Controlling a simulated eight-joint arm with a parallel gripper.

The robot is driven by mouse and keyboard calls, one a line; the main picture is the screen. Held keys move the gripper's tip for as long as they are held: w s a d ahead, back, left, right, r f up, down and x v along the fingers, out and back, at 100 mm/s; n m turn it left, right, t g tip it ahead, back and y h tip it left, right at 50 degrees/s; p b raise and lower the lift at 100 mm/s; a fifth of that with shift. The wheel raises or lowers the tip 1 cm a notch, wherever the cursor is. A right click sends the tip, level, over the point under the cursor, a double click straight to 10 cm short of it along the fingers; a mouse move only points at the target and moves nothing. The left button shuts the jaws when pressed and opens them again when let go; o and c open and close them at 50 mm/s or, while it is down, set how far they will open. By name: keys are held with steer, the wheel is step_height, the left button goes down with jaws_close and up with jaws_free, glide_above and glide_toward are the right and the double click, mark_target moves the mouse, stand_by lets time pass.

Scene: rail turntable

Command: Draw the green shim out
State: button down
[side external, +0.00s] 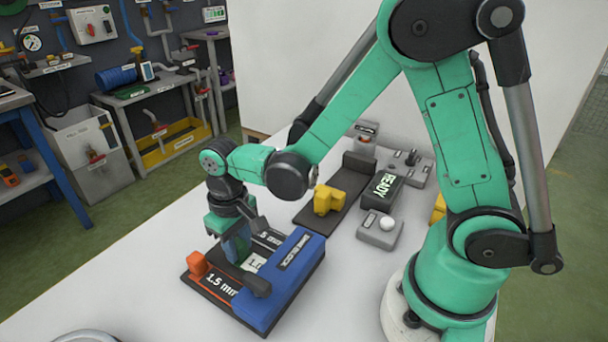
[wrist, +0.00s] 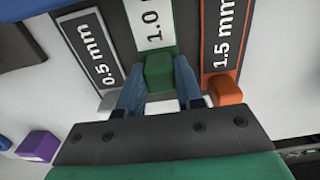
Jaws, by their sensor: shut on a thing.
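The green shim's tab (wrist: 158,72) sits at the near end of the strip marked 1.0 (wrist: 153,22) in the wrist view. My gripper (wrist: 159,82) is shut on this tab, with one blue finger on each side. In the side external view my gripper (side external: 237,246) is low over the dark shim holder beside the blue block (side external: 288,283). The green tab is hidden there behind the fingers.
An orange tab (wrist: 225,89) stands close right of my fingers, by the 1.5 mm label (wrist: 221,35). The 0.5 mm label (wrist: 99,50) is on the left. A purple block (wrist: 38,146) lies at lower left. A yellow block (side external: 327,199) and READY box (side external: 381,187) stand behind.

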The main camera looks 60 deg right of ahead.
steer(key=shift+w, duration=2.05)
steer(key=c, duration=0.6)
jaws_free()
steer(key=shift+o, duration=0.2)
steer(key=shift+r, duration=2.85)
